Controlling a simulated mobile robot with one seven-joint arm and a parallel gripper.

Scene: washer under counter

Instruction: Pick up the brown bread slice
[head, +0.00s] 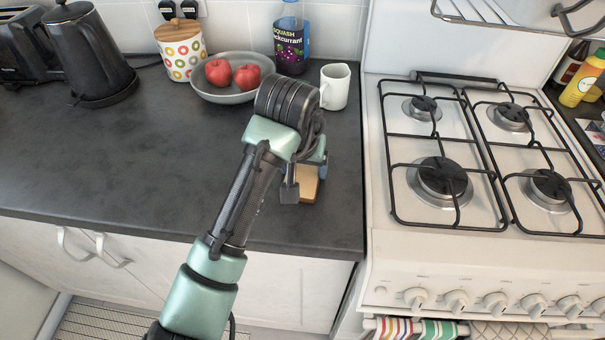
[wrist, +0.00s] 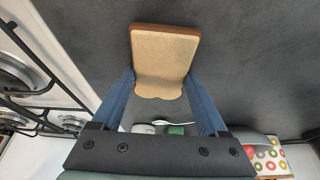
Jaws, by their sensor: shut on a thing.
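The brown bread slice (wrist: 164,58) has a pale face and a darker brown crust. In the wrist view it lies between the two blue fingers of my gripper (wrist: 160,95), with its sides against the fingers. My gripper is shut on it. In the head view the slice (head: 306,184) shows partly below my gripper (head: 304,188), near the right front part of the dark counter. My wrist hides part of it there. I cannot tell whether it touches the counter or is just above it.
A grey bowl (head: 226,94) with red apples, a white jug (head: 335,87), a squash bottle (head: 290,45) and a patterned canister (head: 181,52) stand behind my gripper. A kettle (head: 88,55) stands at the left. The gas hob (head: 455,150) is at the right. The counter's left middle is clear.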

